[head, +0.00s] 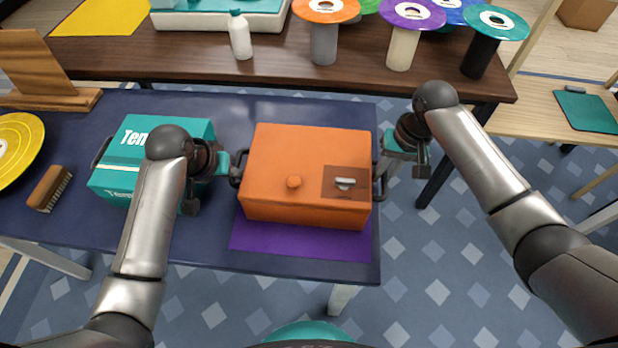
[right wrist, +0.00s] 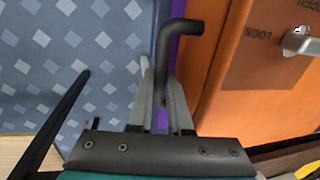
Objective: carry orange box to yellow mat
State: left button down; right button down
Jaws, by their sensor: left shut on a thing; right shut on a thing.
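The orange box (head: 308,165) sits over the purple mat (head: 300,240) on the blue table; I cannot tell whether it touches the mat. It has a dark handle on each side. My left gripper (head: 235,166) is shut on the left handle. My right gripper (head: 381,165) is shut on the right handle. The right wrist view shows the dark handle (right wrist: 184,28) between the fingers (right wrist: 163,95), beside the box wall (right wrist: 230,85). The yellow mat (head: 100,17) lies on the brown table at the far left, partly cut off by the picture's edge.
A teal box (head: 140,140) stands close left of the orange box, partly behind my left arm. A brush (head: 49,188) and a yellow disc (head: 15,145) lie further left. A white bottle (head: 240,36), a teal-and-white case (head: 220,18) and several spools stand on the brown table (head: 180,60).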

pick_arm(q)
jog(key=shift+r, duration=0.2)
pick_arm(e)
jog(key=shift+w+r, duration=0.1)
jog(key=shift+r, duration=0.1)
